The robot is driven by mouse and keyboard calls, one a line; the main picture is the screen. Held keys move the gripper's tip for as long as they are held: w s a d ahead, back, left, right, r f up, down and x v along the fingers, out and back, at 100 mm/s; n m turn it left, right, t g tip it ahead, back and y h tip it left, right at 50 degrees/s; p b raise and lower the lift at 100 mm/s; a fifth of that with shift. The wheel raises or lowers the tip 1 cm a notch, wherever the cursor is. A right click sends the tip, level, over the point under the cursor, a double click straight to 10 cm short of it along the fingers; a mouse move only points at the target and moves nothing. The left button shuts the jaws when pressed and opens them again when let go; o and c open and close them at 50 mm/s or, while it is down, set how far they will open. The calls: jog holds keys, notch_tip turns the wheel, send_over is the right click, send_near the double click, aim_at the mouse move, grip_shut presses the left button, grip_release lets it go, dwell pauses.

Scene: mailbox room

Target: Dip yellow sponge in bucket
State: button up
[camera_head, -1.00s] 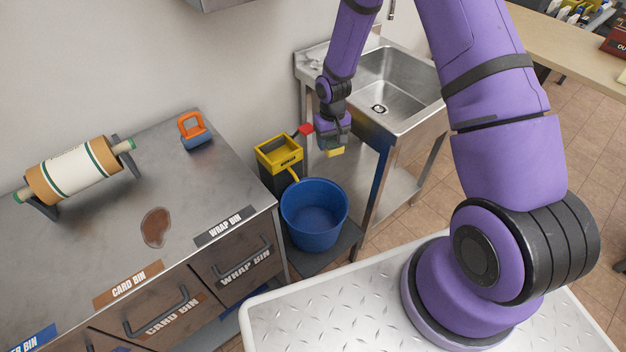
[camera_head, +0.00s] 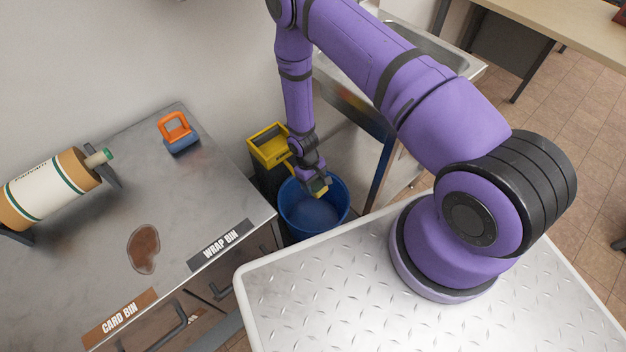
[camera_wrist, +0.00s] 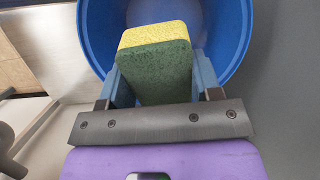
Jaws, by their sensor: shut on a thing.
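The yellow sponge (camera_wrist: 158,62), with a dark green scouring side, is held between the fingers of my gripper (camera_wrist: 160,85). In the head view my gripper (camera_head: 318,188) points down over the blue bucket (camera_head: 300,222), with the sponge's yellow end (camera_head: 319,190) showing at its tip. The bucket (camera_wrist: 98,28) lies behind the sponge in the wrist view, and the sponge overlaps its opening. I cannot tell whether the sponge is above the rim or inside. The bucket stands on a low shelf or floor beside the steel counter.
The steel counter (camera_head: 200,185) at left holds an orange-handled tool (camera_head: 176,130), a paper roll (camera_head: 45,190) and a brown stain (camera_head: 143,248). A sink stand (camera_head: 430,45) is at right.

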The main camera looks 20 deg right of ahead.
notch_tip(320, 180, down, 16)
dwell(1.5)
